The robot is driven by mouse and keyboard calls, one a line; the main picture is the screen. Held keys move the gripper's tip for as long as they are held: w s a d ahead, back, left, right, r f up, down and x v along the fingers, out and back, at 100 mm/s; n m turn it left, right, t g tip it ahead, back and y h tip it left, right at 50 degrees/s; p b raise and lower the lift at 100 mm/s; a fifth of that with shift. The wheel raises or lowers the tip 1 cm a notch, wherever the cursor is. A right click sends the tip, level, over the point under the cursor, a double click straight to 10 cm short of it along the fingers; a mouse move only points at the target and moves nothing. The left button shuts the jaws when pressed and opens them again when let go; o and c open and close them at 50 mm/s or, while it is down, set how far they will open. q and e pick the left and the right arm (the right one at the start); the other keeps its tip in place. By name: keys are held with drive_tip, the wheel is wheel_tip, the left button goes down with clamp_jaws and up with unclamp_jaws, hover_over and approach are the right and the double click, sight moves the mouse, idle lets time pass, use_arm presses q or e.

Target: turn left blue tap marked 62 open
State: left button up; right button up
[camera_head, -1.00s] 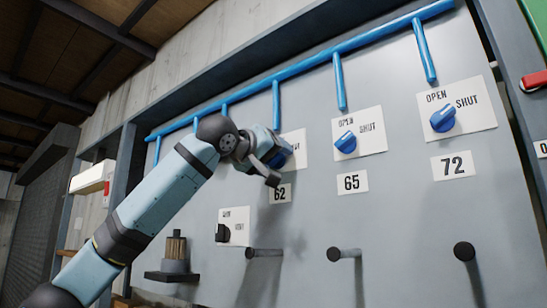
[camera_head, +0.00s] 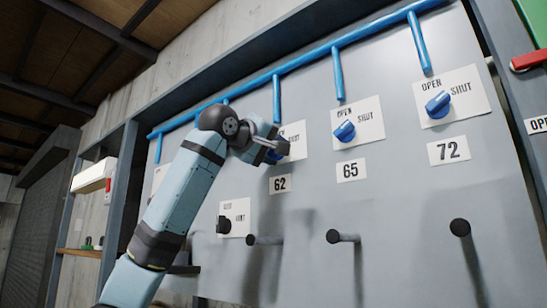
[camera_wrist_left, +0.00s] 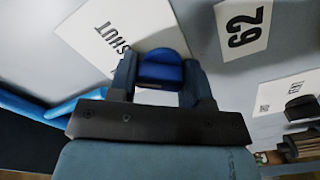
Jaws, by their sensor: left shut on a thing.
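The blue tap above the plate marked 62 (camera_head: 280,184) is a knob on a white OPEN/SHUT card (camera_head: 295,135). In the head view the blue tap (camera_head: 282,149) shows only in part behind my left gripper (camera_head: 274,148). In the left wrist view the blue knob (camera_wrist_left: 162,68) sits between the two fingers of my left gripper, which is shut on it. The word SHUT shows on the card (camera_wrist_left: 120,35) beside it, and the 62 plate (camera_wrist_left: 245,27) is at upper right. The knob's exact pointing is hard to read. My right gripper is not in view.
More blue taps, marked 65 (camera_head: 345,131) and 72 (camera_head: 438,105), are to the right. A black knob (camera_head: 223,225) is at lower left. Dark pegs (camera_head: 335,237) stick out below. Blue pipes (camera_head: 340,75) run above. A red handle (camera_head: 528,60) is at far right.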

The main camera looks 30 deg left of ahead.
use_arm(q)
drive_tip(key=n+b, duration=0.2)
drive_tip(key=n, duration=0.1)
drive_tip(key=shift+f+n, duration=0.15)
drive_tip(key=shift+n, duration=0.25)
drive_tip(key=n+b, duration=0.1)
drive_tip(key=n, duration=0.2)
drive_tip(key=shift+a, duration=0.1)
drive_tip(key=shift+n, duration=0.4)
drive_tip(key=shift+r, duration=0.2)
drive_tip(key=o, duration=0.9)
drive_tip(key=shift+s, duration=0.1)
drive_tip(key=s+a+b, duration=0.1)
drive_tip(key=s+b, duration=0.2)
drive_tip(key=s, duration=1)
drive_tip(key=shift+s+b, duration=0.35)
drive_tip(key=shift+s, duration=0.05)
